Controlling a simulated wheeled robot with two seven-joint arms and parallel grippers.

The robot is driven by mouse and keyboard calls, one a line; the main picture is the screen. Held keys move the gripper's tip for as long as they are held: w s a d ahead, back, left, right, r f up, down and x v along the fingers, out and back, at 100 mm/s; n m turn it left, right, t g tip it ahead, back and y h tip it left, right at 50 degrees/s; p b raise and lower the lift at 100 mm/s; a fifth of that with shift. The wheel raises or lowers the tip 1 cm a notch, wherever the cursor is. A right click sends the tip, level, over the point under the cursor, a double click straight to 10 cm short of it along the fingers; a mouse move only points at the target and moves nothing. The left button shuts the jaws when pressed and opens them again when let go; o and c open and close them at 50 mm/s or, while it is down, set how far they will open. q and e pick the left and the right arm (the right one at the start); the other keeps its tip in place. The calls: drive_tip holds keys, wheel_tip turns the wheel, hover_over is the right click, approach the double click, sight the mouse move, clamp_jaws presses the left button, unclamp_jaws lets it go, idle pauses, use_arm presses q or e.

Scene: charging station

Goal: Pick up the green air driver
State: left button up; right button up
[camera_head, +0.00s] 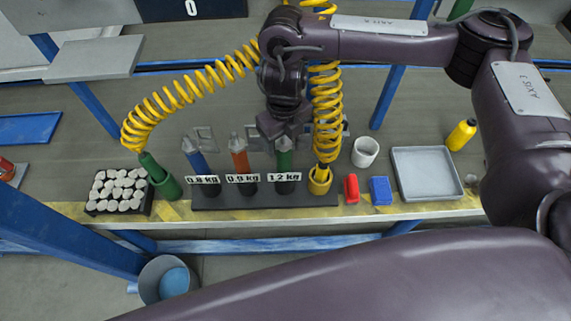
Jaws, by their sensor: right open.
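A green air driver (152,166) stands tilted in a green holder (170,189) at the left of the bench, with a yellow coiled hose (170,98) on its top. Another green tool (284,157) with a pale tip stands in the black rack (213,200) behind the 1.2 kg label. My right gripper (274,132) is open and points down over the rack, close above this second green tool and partly covering its top. I cannot tell whether they touch. My left gripper is out of view.
Blue (196,161) and orange (239,157) tools stand in the rack. A yellow holder (320,182) with a coiled hose (328,110) is right of the gripper.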

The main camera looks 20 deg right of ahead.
clamp_jaws()
idle(0.4)
drive_tip(key=shift+r, duration=0.1)
